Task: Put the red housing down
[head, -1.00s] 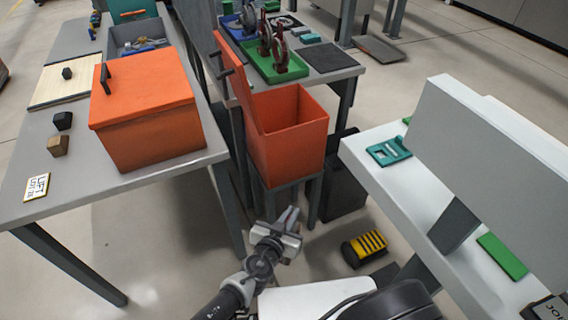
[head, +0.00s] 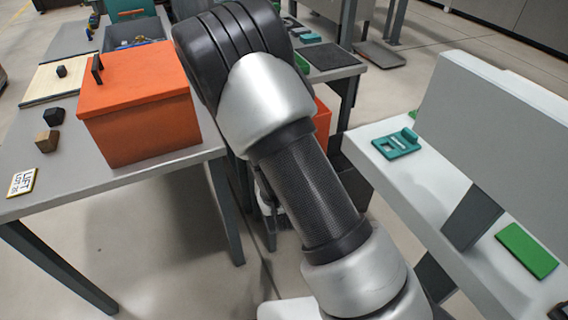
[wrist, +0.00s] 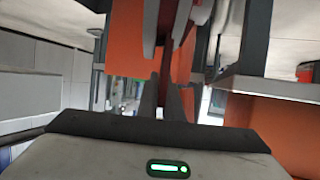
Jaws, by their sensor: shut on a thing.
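My gripper (wrist: 165,88) shows in the wrist view, its dark fingers close together and closed on the red housing. The housing's outline is hard to tell there from the orange surfaces beyond the fingertips. In the head view my raised arm covers the middle of the picture, and the gripper and what it holds cannot be made out. The open orange bin (head: 322,122) is mostly hidden behind the arm; only a strip of its right side shows.
A closed orange box (head: 145,115) stands on the left grey table (head: 75,210), beside dark and brown blocks. A teal part (head: 398,145) and a green plate (head: 527,250) lie on the white bench (head: 440,215) at right. A dark mat (head: 330,56) lies on the back table.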

